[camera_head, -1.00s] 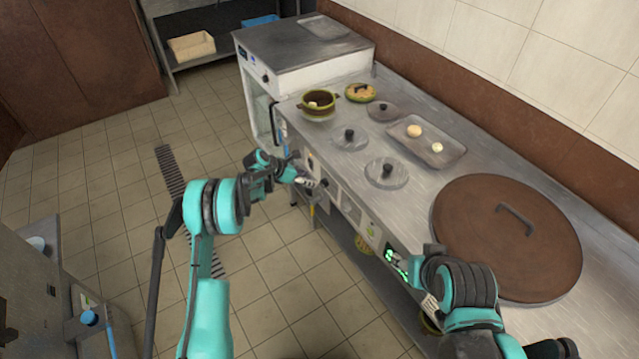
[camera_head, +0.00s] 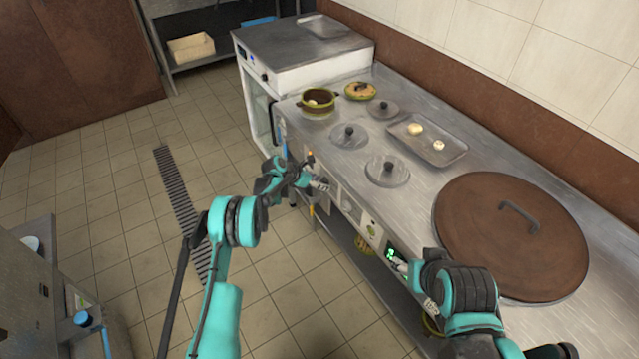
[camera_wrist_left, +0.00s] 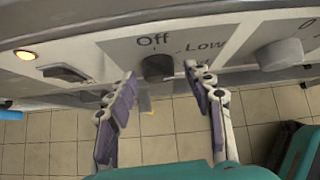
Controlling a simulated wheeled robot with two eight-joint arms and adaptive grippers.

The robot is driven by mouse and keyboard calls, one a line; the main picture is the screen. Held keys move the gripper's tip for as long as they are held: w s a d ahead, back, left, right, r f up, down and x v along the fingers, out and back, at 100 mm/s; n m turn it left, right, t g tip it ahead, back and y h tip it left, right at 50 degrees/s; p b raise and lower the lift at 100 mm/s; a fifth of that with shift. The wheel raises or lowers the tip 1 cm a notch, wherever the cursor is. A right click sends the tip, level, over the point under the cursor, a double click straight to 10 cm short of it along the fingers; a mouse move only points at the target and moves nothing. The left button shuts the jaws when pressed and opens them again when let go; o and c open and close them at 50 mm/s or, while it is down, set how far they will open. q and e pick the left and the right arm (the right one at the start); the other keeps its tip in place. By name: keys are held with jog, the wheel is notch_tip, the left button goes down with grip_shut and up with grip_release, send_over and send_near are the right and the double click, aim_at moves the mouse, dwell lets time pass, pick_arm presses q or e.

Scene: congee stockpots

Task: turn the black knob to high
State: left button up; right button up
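The black knob (camera_wrist_left: 158,67) is on the counter's front panel in the left wrist view. "Off" is printed above it and "Low" to its upper right; no "High" label is readable. My left gripper (camera_wrist_left: 160,80) is open, with one finger on each side just below the knob; I cannot tell whether a finger touches it. In the head view my left gripper (camera_head: 318,183) is at the front panel and covers the knob. My right gripper (camera_head: 398,262) is by the panel's green display, partly behind its own arm; its opening is too small to tell.
A lit orange lamp (camera_wrist_left: 26,55) and a black switch (camera_wrist_left: 62,73) are to the left. The counter holds a large brown lid (camera_head: 470,235), grey lids (camera_head: 350,140) and a tray (camera_head: 455,150). Floor in front is clear.

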pick_arm(q)
jog(key=c, duration=1)
jog(key=shift+s+d+f+m+t+y, duration=0.15)
jog(key=shift+m+t+y, duration=0.55)
jog(key=shift+t, duration=0.45)
jog(key=shift+s+d+m+t+y, duration=0.15)
jog(key=shift+m+t+y, duration=0.55)
jog(key=shift+t, duration=0.45)
jog(key=o, duration=1.2)
